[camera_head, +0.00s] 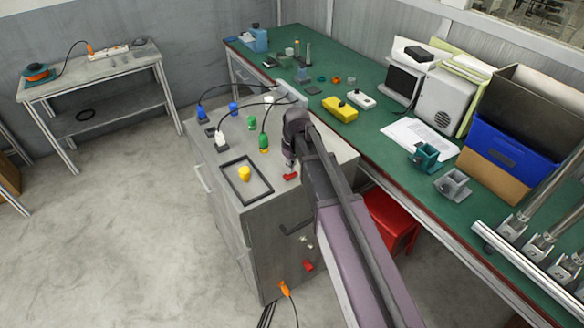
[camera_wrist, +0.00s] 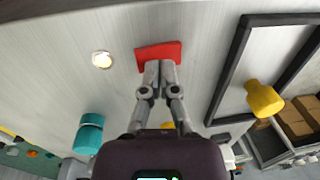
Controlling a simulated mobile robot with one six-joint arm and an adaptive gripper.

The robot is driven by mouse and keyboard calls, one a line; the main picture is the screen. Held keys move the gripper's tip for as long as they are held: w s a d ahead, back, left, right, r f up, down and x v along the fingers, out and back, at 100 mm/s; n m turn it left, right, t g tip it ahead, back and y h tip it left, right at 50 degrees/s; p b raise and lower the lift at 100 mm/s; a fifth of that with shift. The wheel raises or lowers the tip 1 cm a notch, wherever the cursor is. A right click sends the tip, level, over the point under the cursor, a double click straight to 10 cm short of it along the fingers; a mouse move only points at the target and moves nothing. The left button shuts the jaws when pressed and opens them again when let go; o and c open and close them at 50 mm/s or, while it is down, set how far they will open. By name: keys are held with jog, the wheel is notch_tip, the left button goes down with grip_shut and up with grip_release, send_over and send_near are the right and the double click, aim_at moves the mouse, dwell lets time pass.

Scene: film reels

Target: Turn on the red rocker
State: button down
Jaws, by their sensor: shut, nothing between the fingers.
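The red rocker (camera_head: 291,177) sits on the top of the grey cabinet, just right of the black square frame. In the wrist view the red rocker (camera_wrist: 158,52) lies straight ahead of the fingertips and looks slightly tilted. My gripper (camera_wrist: 160,66) is shut with nothing between its fingers, its tips at the rocker's near edge. I cannot tell whether they touch it. In the head view my gripper (camera_head: 289,164) points down just above the rocker. A round lamp (camera_wrist: 102,59) beside the rocker looks lit, pale in the middle.
A yellow knob (camera_head: 244,173) stands inside the black frame (camera_head: 228,180). The green workbench (camera_head: 385,118) with boxes and tools runs along the right.

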aim_at(284, 177)
notch_tip(284, 177, up, 14)
jog(key=s+a+p, duration=0.1)
jog(key=a+p, duration=0.1)
jog(key=p, duration=1.1)
jog(key=shift+s+f+p, duration=0.15)
jog(key=shift+p, duration=0.2)
dwell(0.4)
jog(key=s+d+f+m+b, duration=0.3)
jog(key=s+d, duration=0.4)
jog(key=d, duration=0.2)
jog(key=s+d+f+m+h+b, duration=0.1)
jog(key=s+d+f+m+b, duration=0.2)
jog(key=s+d, duration=0.4)
jog(key=d, duration=0.2)
jog(key=shift+d+t, duration=0.3)
jog(key=shift+t, duration=0.1)
